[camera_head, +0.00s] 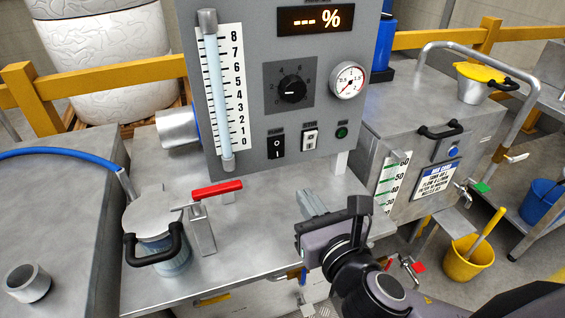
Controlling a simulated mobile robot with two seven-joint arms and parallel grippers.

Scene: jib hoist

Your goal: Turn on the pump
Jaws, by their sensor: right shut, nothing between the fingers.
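A grey control panel (260,100) stands upright on a steel bench. Low on it sit a black rocker switch (276,143) marked I and O, a white-plated switch (310,138) and a green round button or lamp (341,132). Their small labels are too small to read, so I cannot tell which is the pump's. My right gripper (309,198) is shut and empty, in front of the panel and below the white switch, apart from it. My left gripper is out of view.
The panel also has a black knob (292,88), a gauge (348,80), a sight tube (217,95) and a display (316,19) showing dashes. A steel tank (400,120) stands right.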

